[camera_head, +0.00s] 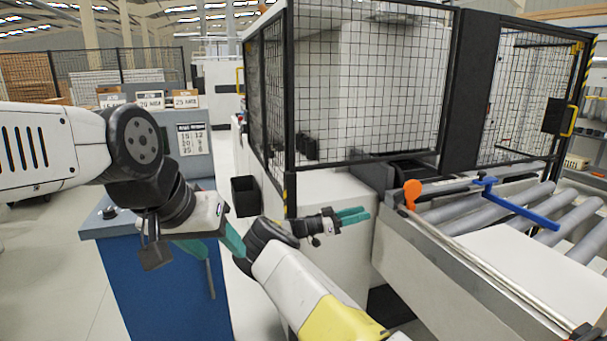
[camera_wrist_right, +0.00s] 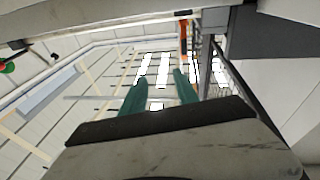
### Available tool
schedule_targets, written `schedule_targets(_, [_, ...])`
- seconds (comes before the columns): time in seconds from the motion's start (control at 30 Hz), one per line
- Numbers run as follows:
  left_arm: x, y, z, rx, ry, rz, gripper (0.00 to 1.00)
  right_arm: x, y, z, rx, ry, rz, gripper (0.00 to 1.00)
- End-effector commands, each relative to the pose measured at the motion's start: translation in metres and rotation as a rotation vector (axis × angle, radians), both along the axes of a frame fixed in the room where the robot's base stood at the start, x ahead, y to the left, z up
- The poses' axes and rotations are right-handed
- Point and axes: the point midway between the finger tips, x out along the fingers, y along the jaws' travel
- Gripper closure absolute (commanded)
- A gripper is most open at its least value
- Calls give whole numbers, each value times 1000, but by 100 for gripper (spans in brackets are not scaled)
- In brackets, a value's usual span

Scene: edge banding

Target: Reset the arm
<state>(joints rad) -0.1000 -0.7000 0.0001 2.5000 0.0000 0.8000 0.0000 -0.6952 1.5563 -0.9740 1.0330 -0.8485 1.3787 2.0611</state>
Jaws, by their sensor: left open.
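My left arm comes in from the left in the head view. Its gripper (camera_head: 222,246), with teal fingers, hangs over the blue cabinet (camera_head: 150,285); the fingers are apart and nothing shows between them. My right arm rises from the bottom middle. Its gripper (camera_head: 352,215) points right, in front of the white machine body and left of the roller conveyor. In the right wrist view its two teal fingers (camera_wrist_right: 159,76) are apart with nothing held between them.
A mesh-fenced machine (camera_head: 370,85) fills the back right. The roller conveyor (camera_head: 480,215) carries a white panel (camera_head: 535,265) and has an orange part (camera_head: 411,192) and a blue bar (camera_head: 520,208). A black bin (camera_head: 245,196) hangs at the machine's left. Floor shows at the left.

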Motion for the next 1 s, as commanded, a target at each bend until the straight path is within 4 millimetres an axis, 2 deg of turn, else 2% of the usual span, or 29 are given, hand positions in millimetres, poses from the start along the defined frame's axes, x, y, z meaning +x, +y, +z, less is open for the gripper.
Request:
schedule_targets(0.03, [0, 0, 0, 0, 0, 0, 47, -4, -12, 5, 35, 19, -31, 64])
schedule_targets(0.27, [0, 0, 0, 0, 0, 0, 47, -33, -65, 17, 244, 164, -168, 64])
schedule_targets(0.4, [0, 0, 0, 0, 0, 0, 47, -67, -99, 23, 467, 303, -237, 64])
schedule_targets(0.5, [0, 0, 0, 0, 0, 0, 47, -94, -113, 25, 642, 407, -247, 64])
schedule_targets(0.6, [0, 0, 0, 0, 0, 0, 47, -120, -118, 29, 813, 503, -220, 64])
schedule_targets(0.73, [0, 0, 0, 0, 0, 0, 47, -154, -113, 39, 1017, 611, -130, 64])
schedule_targets(1.0, [0, 0, 0, 0, 0, 0, 47, -220, -79, 76, 1323, 771, 217, 64])
